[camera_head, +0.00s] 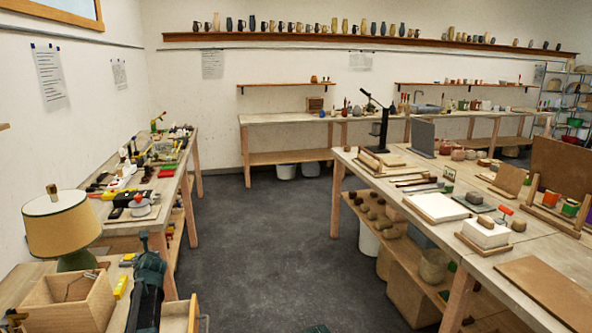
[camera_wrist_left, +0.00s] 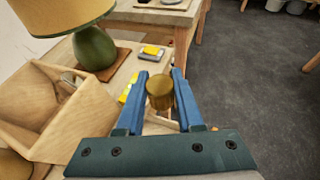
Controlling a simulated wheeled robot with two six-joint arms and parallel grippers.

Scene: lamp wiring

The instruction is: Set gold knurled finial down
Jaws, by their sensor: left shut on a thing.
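In the left wrist view, the gold knurled finial (camera_wrist_left: 160,92) is a short gold-brown cylinder between the blue fingers of my left gripper (camera_wrist_left: 160,80). The gripper is shut on it and holds it beside the lamp (camera_wrist_left: 95,47), to the right of the wooden box (camera_wrist_left: 45,110). In the head view, my left arm is at the bottom left and the finial cannot be made out. The lamp (camera_head: 63,225) has a tan shade, a green base and a small brown piece on top. My right gripper is not in view.
The open wooden box (camera_head: 75,303) stands in front of the lamp. Yellow blocks (camera_head: 121,286) lie near its right side. A cluttered bench (camera_head: 160,190) lies beyond. Dark floor (camera_head: 265,250) is clear between the benches.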

